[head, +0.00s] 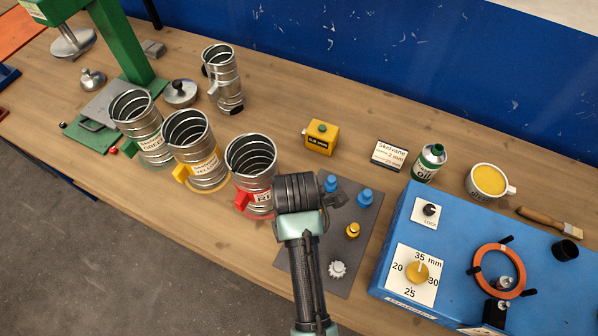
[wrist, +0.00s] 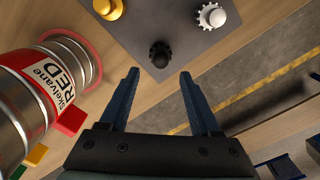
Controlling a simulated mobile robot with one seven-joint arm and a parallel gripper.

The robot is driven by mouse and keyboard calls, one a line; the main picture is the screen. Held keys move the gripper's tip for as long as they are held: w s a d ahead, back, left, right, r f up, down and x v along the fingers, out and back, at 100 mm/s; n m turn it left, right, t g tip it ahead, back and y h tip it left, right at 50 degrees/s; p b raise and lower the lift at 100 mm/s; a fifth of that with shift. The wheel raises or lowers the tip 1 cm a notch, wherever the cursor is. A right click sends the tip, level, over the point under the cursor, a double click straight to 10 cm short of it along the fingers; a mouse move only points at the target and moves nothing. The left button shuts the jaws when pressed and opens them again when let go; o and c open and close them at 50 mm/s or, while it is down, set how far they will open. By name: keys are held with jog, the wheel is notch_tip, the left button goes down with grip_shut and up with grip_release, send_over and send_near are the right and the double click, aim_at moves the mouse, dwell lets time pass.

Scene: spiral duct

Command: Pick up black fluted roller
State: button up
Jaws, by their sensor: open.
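The black fluted roller (wrist: 160,53) stands on the dark grey mat (wrist: 150,20) in the wrist view, just beyond and between my fingertips. My gripper (wrist: 159,74) is open and empty, one finger to each side of the roller's line, and does not touch it.
A yellow roller (head: 352,230), a white gear-like roller (head: 337,269) and two blue ones (head: 365,197) stand on the mat. The red-labelled spiral duct (head: 252,170) is close on the left. A blue machine (head: 450,235) stands to the right.

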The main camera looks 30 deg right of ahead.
jog(key=shift+d+f+p, duration=0.15)
jog(key=shift+f+p, duration=0.55)
jog(key=shift+f, duration=2.75)
grip_shut()
